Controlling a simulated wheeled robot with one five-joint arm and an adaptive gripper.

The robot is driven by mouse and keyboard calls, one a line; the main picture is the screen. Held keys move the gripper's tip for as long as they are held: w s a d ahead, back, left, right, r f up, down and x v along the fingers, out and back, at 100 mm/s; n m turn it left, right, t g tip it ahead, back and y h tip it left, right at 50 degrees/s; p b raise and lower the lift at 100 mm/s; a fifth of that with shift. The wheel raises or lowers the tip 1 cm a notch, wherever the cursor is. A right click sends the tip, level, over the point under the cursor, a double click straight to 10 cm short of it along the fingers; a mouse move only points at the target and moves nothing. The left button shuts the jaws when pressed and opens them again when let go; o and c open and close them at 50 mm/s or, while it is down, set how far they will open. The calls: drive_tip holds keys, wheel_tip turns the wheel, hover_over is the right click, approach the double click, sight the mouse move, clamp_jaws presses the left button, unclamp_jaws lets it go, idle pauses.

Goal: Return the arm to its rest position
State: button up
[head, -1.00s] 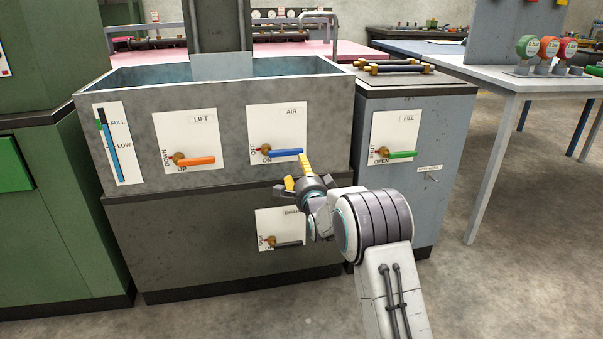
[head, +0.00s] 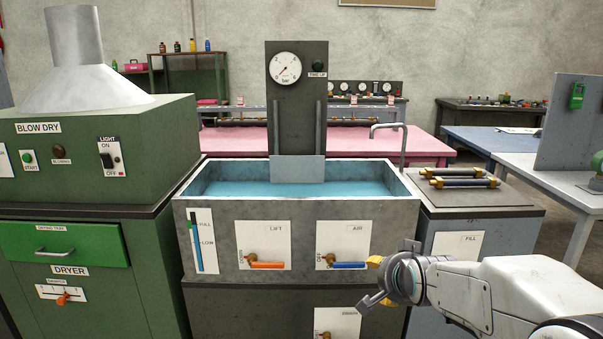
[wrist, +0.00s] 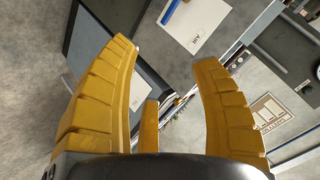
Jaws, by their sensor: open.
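My gripper (head: 366,281) has yellow finger pads and is at the right front of the grey water tank (head: 205,265), just beside the AIR panel (head: 343,238). Its fingers are spread, with nothing visible between them. My arm reaches in from the right edge of the head view, with white links. It covers the lower part of the FILL panel (head: 457,243) and its lever.
The LIFT lever (head: 266,265) is orange, and the blue AIR lever (head: 347,265) also points right. The tank holds blue water (head: 250,188). A green dryer (head: 95,265) stands left. Two dark rods (head: 464,183) lie on the right cabinet. Grey floor is free at far right.

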drive_tip(key=s+r+n+g+p, duration=0.2)
drive_tip(key=s+r+n+p, duration=0.1)
drive_tip(key=s, duration=0.7)
drive_tip(key=s+r+n+g+p, duration=0.2)
drive_tip(key=s+r+p, duration=0.4)
drive_tip(key=s+p, duration=0.2)
drive_tip(key=s+r+n+g+p, duration=0.3)
drive_tip(key=s+p, duration=0.3)
drive_tip(key=s, duration=0.6)
drive_tip(key=shift+s+a+r+n, duration=0.15)
drive_tip(key=shift+r+n, duration=0.15)
drive_tip(key=shift+r, duration=0.4)
